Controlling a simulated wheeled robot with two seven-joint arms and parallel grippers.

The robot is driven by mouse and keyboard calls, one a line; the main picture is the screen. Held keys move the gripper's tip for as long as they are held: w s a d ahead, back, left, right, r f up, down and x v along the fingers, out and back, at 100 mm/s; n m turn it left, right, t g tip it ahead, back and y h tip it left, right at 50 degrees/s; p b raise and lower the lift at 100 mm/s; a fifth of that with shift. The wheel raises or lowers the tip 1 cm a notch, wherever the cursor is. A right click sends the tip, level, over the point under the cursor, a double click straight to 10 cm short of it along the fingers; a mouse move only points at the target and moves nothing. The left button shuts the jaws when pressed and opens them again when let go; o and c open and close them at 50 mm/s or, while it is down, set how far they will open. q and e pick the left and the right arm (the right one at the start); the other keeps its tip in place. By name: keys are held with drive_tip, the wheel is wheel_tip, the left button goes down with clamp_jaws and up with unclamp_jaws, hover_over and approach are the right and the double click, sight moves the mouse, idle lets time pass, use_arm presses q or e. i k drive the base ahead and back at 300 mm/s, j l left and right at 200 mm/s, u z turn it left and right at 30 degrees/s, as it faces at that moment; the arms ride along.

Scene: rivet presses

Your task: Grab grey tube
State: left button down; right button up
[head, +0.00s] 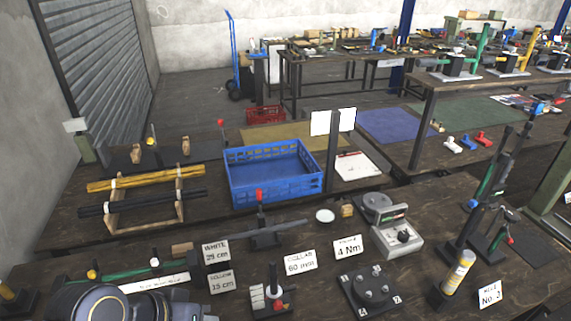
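A wooden rack (181,207) stands on the bench at the left. Yellow tubes (146,178) lie across its upper level. Dark grey or black tubes (142,203) lie lower across the same rack. A dark grey bar (290,230) runs through a small red-handled fixture (265,236) near the bench middle. I cannot tell for sure which of these is the grey tube. Part of my own arm shows at the bottom left edge. No gripper fingers of either hand show.
A blue crate (272,196) stands behind the fixture. A tall lever press (480,200) stands right. A yellow-labelled cylinder (458,271) is near it.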

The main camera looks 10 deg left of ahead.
sight(232, 237)
drive_tip(key=l, duration=0.25)
drive_tip(key=i+l, duration=0.1)
drive_tip(key=l, duration=0.15)
drive_tip(key=l+u, duration=0.1)
drive_tip(key=u, duration=2)
drive_tip(key=l, duration=0.1)
